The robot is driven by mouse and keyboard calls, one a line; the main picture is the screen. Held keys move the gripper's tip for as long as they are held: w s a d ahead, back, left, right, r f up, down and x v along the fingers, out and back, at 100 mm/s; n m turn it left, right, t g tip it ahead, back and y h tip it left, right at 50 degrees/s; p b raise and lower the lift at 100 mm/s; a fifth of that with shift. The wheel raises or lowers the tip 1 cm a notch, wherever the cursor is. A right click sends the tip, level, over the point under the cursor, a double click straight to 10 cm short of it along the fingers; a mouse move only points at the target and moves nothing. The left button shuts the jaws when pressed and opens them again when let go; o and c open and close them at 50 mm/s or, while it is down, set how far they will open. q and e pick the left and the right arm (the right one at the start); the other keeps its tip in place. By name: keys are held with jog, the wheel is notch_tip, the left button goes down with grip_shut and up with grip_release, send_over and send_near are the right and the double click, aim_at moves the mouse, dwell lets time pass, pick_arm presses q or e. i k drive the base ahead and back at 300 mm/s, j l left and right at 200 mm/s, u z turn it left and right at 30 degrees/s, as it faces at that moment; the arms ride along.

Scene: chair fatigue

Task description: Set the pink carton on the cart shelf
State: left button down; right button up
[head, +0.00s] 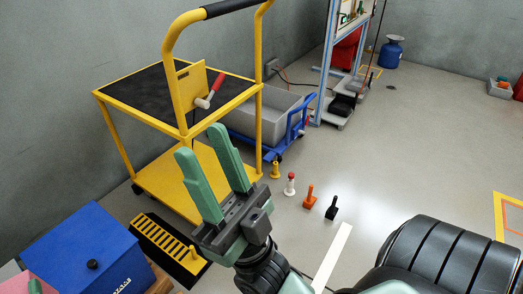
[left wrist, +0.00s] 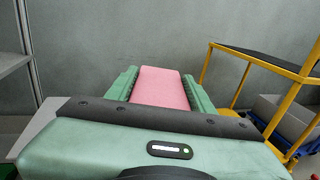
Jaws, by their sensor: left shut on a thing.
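The pink carton (left wrist: 160,88) is between the two green fingers of my left gripper (left wrist: 160,84) in the left wrist view, and they are shut on it. My right gripper (head: 200,144) is open and empty, in front of the cart in the head view.
A blue box (head: 80,255) stands at lower left, near a black and yellow slatted floor piece (head: 165,240). A grey bin (head: 268,112) on a blue trolley is behind the cart. Several small handled pieces stand on the floor right of the cart. A grey rack (left wrist: 14,60) stands left.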

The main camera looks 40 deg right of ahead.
aim_at(221, 188)
jog(key=i+l, duration=0.1)
jog(key=l, duration=0.35)
jog(key=l+z, duration=0.15)
jog(key=l, duration=0.25)
jog(key=i+l, duration=0.15)
jog(key=l, duration=0.3)
jog(key=i+l+z, duration=0.15)
jog(key=l, duration=0.7)
jog(key=i+l+z, duration=0.15)
jog(key=l, duration=0.25)
jog(key=i+l, duration=0.15)
jog(key=l, duration=0.25)
jog(key=z, duration=0.05)
